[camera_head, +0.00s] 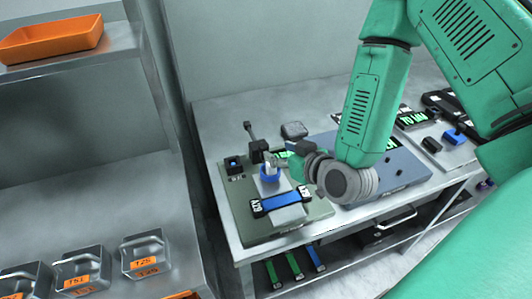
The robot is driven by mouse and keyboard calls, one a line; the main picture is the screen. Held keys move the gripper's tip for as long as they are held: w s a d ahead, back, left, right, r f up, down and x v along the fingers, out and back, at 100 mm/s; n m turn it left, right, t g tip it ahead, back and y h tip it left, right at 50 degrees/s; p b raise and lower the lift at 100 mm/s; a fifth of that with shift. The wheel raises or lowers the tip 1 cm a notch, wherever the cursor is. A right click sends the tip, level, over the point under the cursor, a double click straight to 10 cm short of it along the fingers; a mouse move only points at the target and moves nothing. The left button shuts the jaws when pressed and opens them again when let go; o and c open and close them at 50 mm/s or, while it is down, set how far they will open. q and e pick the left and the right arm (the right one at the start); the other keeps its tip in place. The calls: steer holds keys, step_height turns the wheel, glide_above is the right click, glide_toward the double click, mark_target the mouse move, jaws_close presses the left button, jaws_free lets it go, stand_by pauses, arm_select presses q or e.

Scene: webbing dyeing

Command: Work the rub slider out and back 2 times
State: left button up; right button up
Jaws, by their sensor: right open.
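The rub device sits on a green base plate (245,224) on the table. A small blue piece (270,174), which looks like the slider's handle, stands behind a blue strap (282,202) with black labelled ends. The strap lies across a pale grey block (291,215). My right gripper (279,163) is open right at the blue piece. Its fingers partly overlap the piece, and I cannot tell whether they touch it. My left gripper is out of view.
A blue-grey device plate (400,182) lies to the right, partly behind my right arm. A shelf on the left holds an orange tray (52,40) and labelled metal bins (146,254).

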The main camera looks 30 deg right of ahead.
mark_target(264, 147)
steer(key=w, duration=0.1)
steer(key=w+a+f, duration=0.1)
steer(key=w, duration=0.3)
steer(key=shift+a+f, duration=0.2)
steer(key=shift+a, duration=0.05)
steer(key=shift+w+f+p, duration=0.2)
steer(key=shift+w+p, duration=0.1)
steer(key=shift+w, duration=0.15)
steer(key=shift+d+f, duration=0.1)
steer(key=shift+d, duration=0.35)
steer(key=c, duration=0.6)
jaws_close()
steer(key=shift+a, duration=0.2)
steer(key=shift+s+a, duration=0.2)
steer(key=s, duration=0.3)
steer(key=shift+s+a, duration=0.15)
steer(key=shift+s, duration=0.05)
steer(key=shift+s+a+r, duration=0.1)
steer(key=shift+r, duration=0.1)
steer(key=shift+a, duration=0.1)
steer(key=o, duration=0.6)
jaws_free()
steer(key=shift+w+f, duration=0.1)
steer(key=shift+w, duration=0.2)
steer(key=shift+s+d, duration=0.25)
steer(key=shift+s, duration=0.1)
steer(key=v, duration=0.7)
